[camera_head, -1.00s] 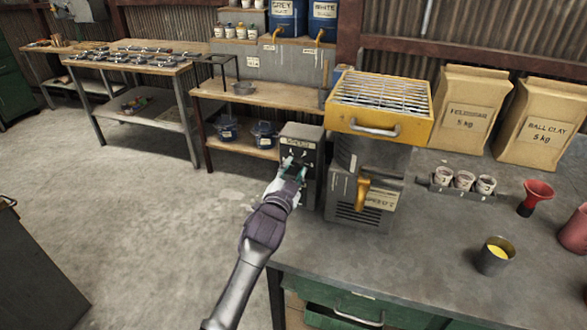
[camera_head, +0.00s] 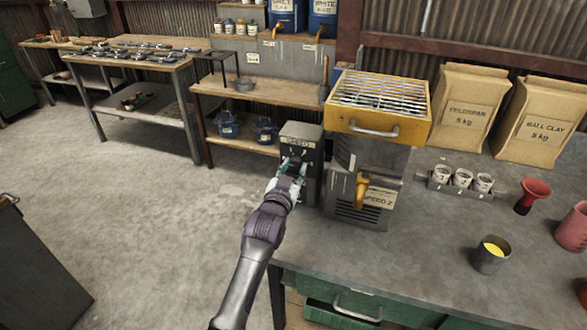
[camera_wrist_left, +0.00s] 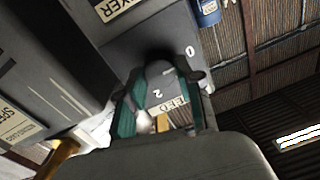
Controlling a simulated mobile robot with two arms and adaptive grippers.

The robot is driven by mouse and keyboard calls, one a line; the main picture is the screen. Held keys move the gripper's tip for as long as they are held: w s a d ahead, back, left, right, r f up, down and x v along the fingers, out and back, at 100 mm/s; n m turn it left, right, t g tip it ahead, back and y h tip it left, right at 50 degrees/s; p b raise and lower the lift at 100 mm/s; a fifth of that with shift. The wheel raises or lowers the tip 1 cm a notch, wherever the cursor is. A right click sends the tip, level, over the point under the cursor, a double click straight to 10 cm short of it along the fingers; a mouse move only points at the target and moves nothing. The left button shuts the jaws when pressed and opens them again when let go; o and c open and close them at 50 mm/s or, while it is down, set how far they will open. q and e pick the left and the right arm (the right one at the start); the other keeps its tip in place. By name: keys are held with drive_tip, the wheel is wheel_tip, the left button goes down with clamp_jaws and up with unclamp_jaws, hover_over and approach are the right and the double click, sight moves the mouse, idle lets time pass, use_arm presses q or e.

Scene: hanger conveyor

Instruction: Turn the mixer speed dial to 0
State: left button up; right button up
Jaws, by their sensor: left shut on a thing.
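The speed dial (camera_wrist_left: 160,60) is a dark knob on the front of a grey control box (camera_head: 311,136) at the table's left end. My left gripper (camera_head: 291,165) reaches the box front and is shut on the dial, which it mostly hides in the head view. In the left wrist view the gripper's teal fingers (camera_wrist_left: 158,82) stand either side of the dial. The marks 0 and 2 show on the panel around it. The dial's pointer cannot be made out. My right gripper is not in view.
A grey machine with a yellow grated hopper (camera_head: 364,120) stands right beside the box, with a SPEED 2 card (camera_head: 379,198) on it. Cups (camera_head: 463,178), a red funnel (camera_head: 534,193) and paper sacks (camera_head: 466,110) are further right.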

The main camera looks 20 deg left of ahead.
use_arm(q)
clamp_jaws()
drive_tip(key=o, duration=1.2)
unclamp_jaws()
drive_tip(key=shift+c, duration=0.2)
drive_tip(key=s, duration=1.2)
drive_tip(key=shift+d, duration=0.15)
drive_tip(key=shift+f, duration=0.1)
